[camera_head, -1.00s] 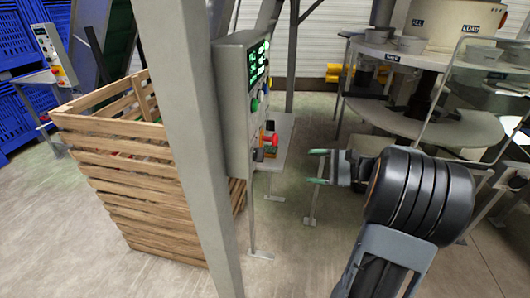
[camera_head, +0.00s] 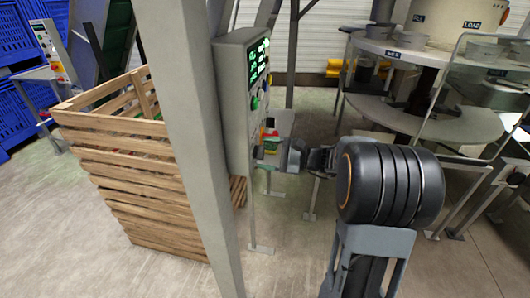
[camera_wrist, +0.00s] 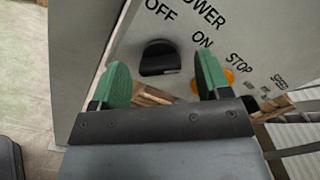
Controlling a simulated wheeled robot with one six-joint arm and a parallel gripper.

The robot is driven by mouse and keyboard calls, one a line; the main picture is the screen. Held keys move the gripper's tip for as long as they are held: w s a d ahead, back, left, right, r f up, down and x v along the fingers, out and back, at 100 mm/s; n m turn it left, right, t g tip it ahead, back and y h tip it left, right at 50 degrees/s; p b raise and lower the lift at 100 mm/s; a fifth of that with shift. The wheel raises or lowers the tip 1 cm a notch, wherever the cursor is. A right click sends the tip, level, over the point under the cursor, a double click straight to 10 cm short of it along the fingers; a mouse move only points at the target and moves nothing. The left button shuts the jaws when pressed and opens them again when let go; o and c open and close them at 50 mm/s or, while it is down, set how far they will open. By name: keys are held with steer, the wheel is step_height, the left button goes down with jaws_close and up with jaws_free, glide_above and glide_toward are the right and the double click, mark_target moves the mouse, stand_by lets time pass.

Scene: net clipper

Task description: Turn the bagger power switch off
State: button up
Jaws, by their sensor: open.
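The bagger control panel (camera_head: 234,105) is a grey box with a green display, left of centre in the head view. Its face (camera_wrist: 125,45) shows in the wrist view with POWER, OFF, ON, STOP and SPEED lettering. The black power switch knob (camera_wrist: 160,57) sits below the OFF and ON labels, between my fingertips in the picture. My gripper (camera_wrist: 163,72) is open, with one green finger on each side of the knob. Contact with the knob cannot be told. In the head view my gripper (camera_head: 271,149) is at the panel's lower front, and the switch is not clearly visible.
A grey post (camera_head: 185,120) stands in front of the panel. A slatted wooden crate (camera_head: 130,190) stands to the left. A round machine table (camera_head: 400,58) is at the right.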

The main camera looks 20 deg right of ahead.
steer(key=shift+w+a, duration=0.2)
steer(key=shift+a, duration=0.15)
steer(key=c, duration=0.9)
steer(key=shift+f, duration=0.1)
